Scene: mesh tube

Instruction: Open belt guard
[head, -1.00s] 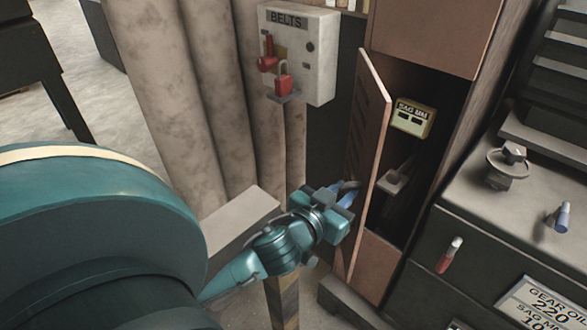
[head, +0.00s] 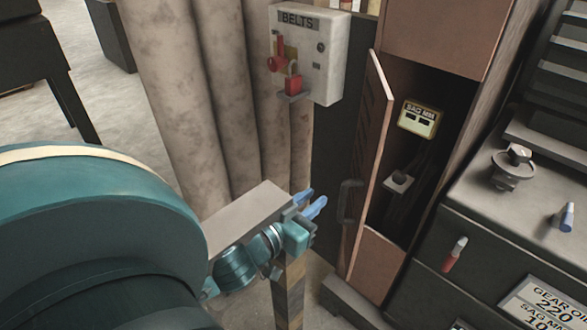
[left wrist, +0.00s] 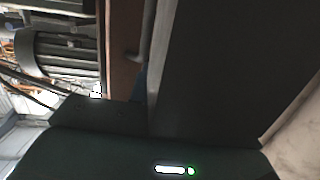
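The belt guard (head: 367,150) is a brown, slatted door on a tall brown cabinet. In the head view it stands swung open, with the dark inside of the cabinet showing to its right. Its dark handle (head: 347,201) is on the outer, left face. My left gripper (head: 310,202) is left of the handle and apart from it, its blue fingers parted with nothing seen between them. In the left wrist view a brown upright panel (left wrist: 122,45) shows, too close and dark to place surely. My right gripper is not in view.
Inside the cabinet are a yellow "SAG MM" gauge (head: 417,118) and a small grey block (head: 398,182). A white "BELTS" box (head: 322,60) with red locks hangs left of the door. A striped post (head: 289,290) stands below my gripper. A dark bench (head: 500,225) is at right.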

